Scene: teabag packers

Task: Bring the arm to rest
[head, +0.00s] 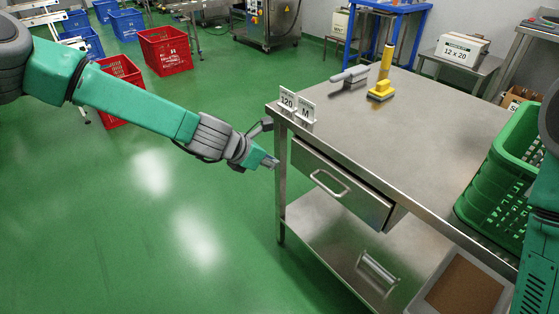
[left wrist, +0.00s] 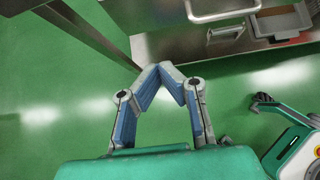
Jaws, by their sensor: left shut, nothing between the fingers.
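My left arm comes in from the left in the head view, and its gripper (head: 272,160) is beside the near left corner of the steel table (head: 400,125). In the left wrist view the left gripper (left wrist: 160,68) is shut, its blue-padded fingers meeting at the tips with nothing between them. Below it is green floor and the edge of the table's lower shelf. Part of my right arm shows at the right edge of the head view; its gripper is out of sight.
The drawer (head: 340,182) with a bar handle sits under the tabletop. A green crate (head: 500,165), a yellow-handled brush (head: 382,88), a grey tool (head: 350,77) and cards 120 (head: 287,101) and M (head: 305,108) are on the table. Open floor lies left, with red crates (head: 165,50) behind.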

